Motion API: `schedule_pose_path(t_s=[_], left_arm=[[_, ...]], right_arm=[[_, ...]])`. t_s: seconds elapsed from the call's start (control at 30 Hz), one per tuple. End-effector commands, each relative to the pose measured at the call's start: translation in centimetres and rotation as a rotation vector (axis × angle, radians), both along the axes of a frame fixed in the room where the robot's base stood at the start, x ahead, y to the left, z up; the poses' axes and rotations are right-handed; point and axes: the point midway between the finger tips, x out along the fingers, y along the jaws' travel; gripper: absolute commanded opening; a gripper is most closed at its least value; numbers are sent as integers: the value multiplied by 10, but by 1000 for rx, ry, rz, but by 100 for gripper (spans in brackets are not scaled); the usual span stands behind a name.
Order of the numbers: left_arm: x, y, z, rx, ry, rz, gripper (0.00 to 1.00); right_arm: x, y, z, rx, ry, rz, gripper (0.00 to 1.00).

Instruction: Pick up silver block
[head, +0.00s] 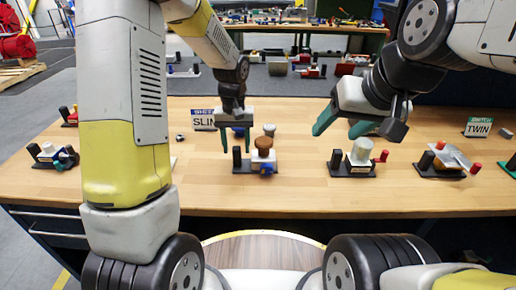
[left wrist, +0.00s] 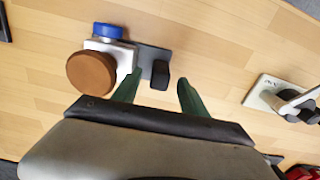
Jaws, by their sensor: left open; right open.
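A small fixture stands on the wooden table, with a silver-white block (head: 263,158), a round brown knob (head: 263,143), a blue part (head: 267,169) and a black post (head: 237,157) on a dark base. The left wrist view also shows the silver-white block (left wrist: 120,55), brown knob (left wrist: 92,73), blue part (left wrist: 107,30) and black post (left wrist: 160,74). My left gripper (head: 236,139) is open and empty above the post, left of the block; the post shows between its fingertips (left wrist: 160,80). My right gripper (head: 342,126) is open and empty above the table, farther right.
A fixture with a silver cylinder (head: 362,149) stands below my right gripper, and another with a silver plate (head: 455,156) is farther right. A grey cylinder (head: 269,130) is behind the brown knob. Another fixture (head: 52,156) is at far left.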

Motion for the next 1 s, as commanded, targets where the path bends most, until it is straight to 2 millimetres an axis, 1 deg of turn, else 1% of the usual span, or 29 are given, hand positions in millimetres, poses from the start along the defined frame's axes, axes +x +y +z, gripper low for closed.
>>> schedule_pose_path(t_s=[0.03, 0.13, 0.23, 0.4, 0.47, 0.6, 0.67, 0.7, 1.0], left_arm=[[-1, 0, -8, 1, 4, 0, 51], [0, 0, -18, 0, 2, 0, 51], [0, 0, -22, 0, 0, 0, 51], [0, 0, -22, 0, 0, 0, 51], [0, 0, -21, 0, 0, 0, 41], [0, 0, -21, 0, 0, 0, 14], [0, 0, -21, 0, 0, 0, 2], [0, 0, -21, 0, 0, 0, 0], [0, 0, -21, 0, -1, 0, 0]], right_arm=[[0, 0, 0, 0, 0, 0, 62], [0, 0, 0, 0, 0, 0, 62], [0, 0, 0, 0, 0, 0, 62], [0, 0, 0, 0, 0, 0, 62], [0, 0, 0, 0, 0, 0, 62], [0, 0, 0, 0, 0, 0, 62], [0, 0, 0, 0, 0, 0, 62], [0, 0, 0, 0, 0, 0, 62], [0, 0, 0, 0, 0, 0, 62]])
